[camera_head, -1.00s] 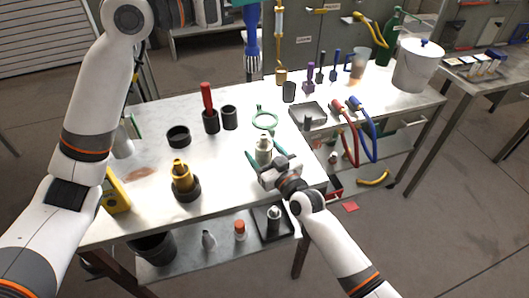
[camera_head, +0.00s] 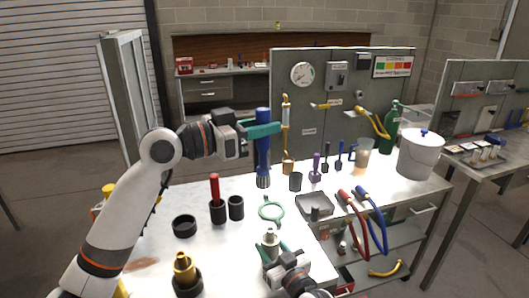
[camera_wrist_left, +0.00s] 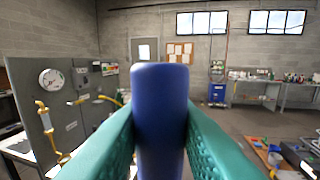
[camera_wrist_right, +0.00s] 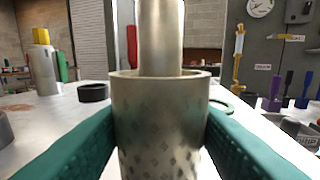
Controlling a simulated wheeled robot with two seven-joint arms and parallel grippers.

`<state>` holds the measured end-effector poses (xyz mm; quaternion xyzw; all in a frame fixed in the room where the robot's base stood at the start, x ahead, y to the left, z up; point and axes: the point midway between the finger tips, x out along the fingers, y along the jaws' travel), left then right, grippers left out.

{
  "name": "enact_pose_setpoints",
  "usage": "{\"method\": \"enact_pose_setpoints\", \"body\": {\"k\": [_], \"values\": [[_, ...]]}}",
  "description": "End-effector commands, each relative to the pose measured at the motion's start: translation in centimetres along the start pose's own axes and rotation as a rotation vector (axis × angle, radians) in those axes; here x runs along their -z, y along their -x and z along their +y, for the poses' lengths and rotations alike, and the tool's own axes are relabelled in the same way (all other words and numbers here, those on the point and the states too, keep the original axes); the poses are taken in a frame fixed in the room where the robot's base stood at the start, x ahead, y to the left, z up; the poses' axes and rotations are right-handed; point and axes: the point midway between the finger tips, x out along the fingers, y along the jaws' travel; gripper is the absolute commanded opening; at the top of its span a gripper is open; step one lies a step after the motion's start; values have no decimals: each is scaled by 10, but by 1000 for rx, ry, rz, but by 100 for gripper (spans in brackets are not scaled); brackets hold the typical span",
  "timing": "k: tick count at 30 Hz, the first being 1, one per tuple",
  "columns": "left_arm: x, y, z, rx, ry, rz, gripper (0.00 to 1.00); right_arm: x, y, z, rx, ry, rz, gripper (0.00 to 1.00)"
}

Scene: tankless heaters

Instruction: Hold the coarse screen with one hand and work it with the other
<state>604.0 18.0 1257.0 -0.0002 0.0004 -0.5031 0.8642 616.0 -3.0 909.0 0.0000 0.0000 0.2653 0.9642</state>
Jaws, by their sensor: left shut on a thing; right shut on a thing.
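The coarse screen, a metallic cylinder with a dimpled or perforated lower wall and a narrower upper neck, shows in the right wrist view (camera_wrist_right: 160,130) and in the head view (camera_head: 270,238). My right gripper (camera_head: 272,250) has its green fingers shut on it, upright, at the table's near edge. My left gripper (camera_head: 262,131) is shut on the blue handle of a brush (camera_head: 263,152), whose handle fills the middle of the left wrist view (camera_wrist_left: 160,115). The brush hangs upright with its dark and pale bristles down, above and behind the screen, apart from it.
A green ring (camera_head: 271,209) lies behind the screen. A red-handled tool (camera_head: 215,188) stands in a black holder, beside another holder (camera_head: 236,208). A black ring (camera_head: 184,226) and a yellow-black fitting (camera_head: 185,273) are at left. A tray (camera_head: 315,205) and hoses (camera_head: 374,212) are at right.

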Motion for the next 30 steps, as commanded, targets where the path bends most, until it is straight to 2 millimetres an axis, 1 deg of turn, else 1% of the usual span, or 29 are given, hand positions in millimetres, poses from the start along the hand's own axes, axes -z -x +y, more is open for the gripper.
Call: {"method": "enact_pose_setpoints", "body": {"k": [1, 3, 6, 9, 17, 30], "values": [[18, -3, 3, 0, 8, 1, 2, 0, 0, 0, 0, 0, 0, 18], [37, -5, 5, -1, 7, 0, 2, 0, 0, 0, 0, 0, 0, 18], [56, -7, 7, -4, 5, 0, 2, 0, 0, 0, 0, 0, 0, 18], [66, -8, 8, -7, 2, -1, 2, 0, 0, 0, 0, 0, 1, 18], [82, -8, 8, -7, 0, -1, 2, 0, 0, 0, 0, 0, 1, 18], [122, -8, 8, -7, 3, 0, 2, 0, 0, 0, 0, 0, 1, 18]]}}
